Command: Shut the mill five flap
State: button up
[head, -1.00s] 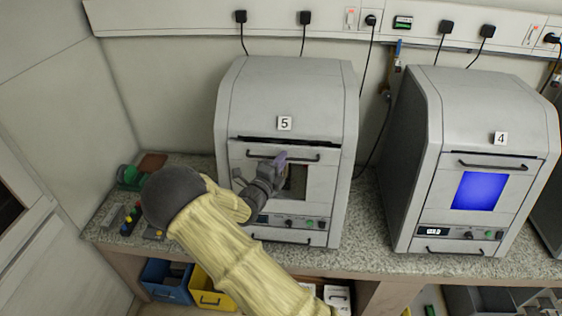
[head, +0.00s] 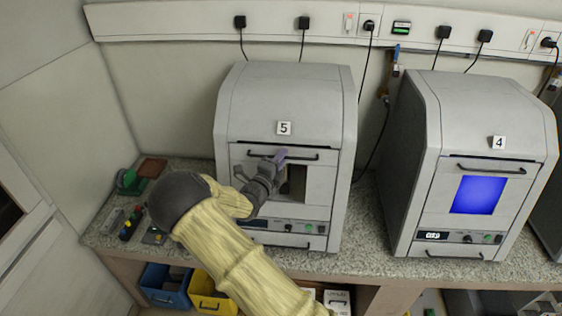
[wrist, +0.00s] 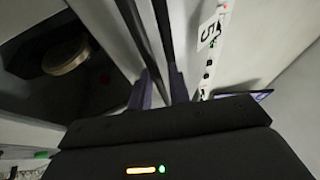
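Mill five (head: 285,95) is the grey cabinet with the "5" label, left of centre in the head view. Its front flap (head: 317,185) has a dark bar handle (head: 308,157) across the top and a dark window. The flap stands upright, nearly flush with the front; a thin dark line shows above it. My gripper (head: 278,157) is at the left part of the handle, and its lilac fingers (wrist: 160,90) show close together in the wrist view. They look shut on the dark handle bar between them. The window, with a round metal part behind it, shows at left there.
Mill four (head: 490,130), with a lit blue window, stands to the right on the same speckled worktop. Small coloured things (head: 130,222) lie at the worktop's left. Blue (head: 165,297) and yellow (head: 207,305) bins are below.

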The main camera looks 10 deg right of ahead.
jog(key=shift+o, duration=0.9)
jog(key=shift+w+f, duration=0.1)
jog(key=shift+s+a, duration=0.1)
jog(key=shift+s, duration=0.1)
jog(key=b+v, duration=0.6)
jog(key=v, duration=1.1)
